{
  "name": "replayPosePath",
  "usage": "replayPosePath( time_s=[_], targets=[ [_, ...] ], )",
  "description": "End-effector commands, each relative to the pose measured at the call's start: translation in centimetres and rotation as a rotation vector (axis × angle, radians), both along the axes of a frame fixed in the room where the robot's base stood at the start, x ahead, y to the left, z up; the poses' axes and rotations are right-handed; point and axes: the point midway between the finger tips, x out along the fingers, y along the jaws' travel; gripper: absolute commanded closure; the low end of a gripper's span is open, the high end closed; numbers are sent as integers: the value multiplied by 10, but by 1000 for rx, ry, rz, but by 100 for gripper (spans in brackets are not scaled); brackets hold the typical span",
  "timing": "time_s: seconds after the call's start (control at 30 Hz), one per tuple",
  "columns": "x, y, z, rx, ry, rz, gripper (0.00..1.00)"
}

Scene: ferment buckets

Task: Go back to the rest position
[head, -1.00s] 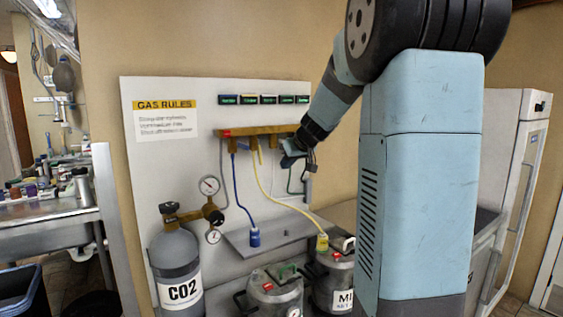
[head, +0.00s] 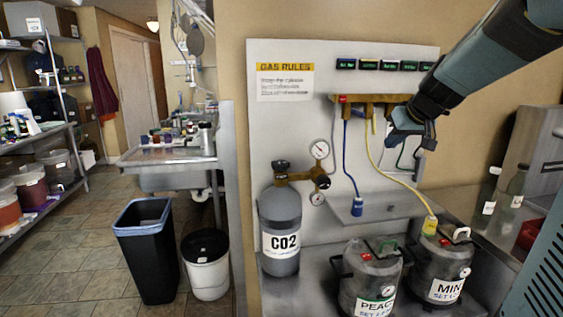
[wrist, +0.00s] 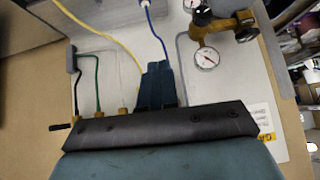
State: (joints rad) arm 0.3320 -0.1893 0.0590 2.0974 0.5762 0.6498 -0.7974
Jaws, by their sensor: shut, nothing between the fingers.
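My gripper (head: 413,136) is at the upper right in the head view, in front of the white gas board (head: 345,240). It is beside the right end of the brass manifold (head: 375,99). In the wrist view its fingers (wrist: 160,88) are together with nothing between them. The blue hose (head: 345,160) and yellow hose (head: 381,167) hang from the manifold, left of my gripper. Whether my gripper touches the board or a hose cannot be told.
The CO2 cylinder (head: 280,215) stands left of two metal kegs (head: 370,275) (head: 436,262). Bottles (head: 515,185) stand at the right. A black bin (head: 146,250) and a white bucket (head: 207,268) stand on the tiled floor. A sink (head: 170,175) is behind them. Floor at the left is open.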

Motion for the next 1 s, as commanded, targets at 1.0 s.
replayPosePath(
  time_s=[1.0],
  targets=[
    [-269,67,-62,-64,232,-177,100]
  ],
)
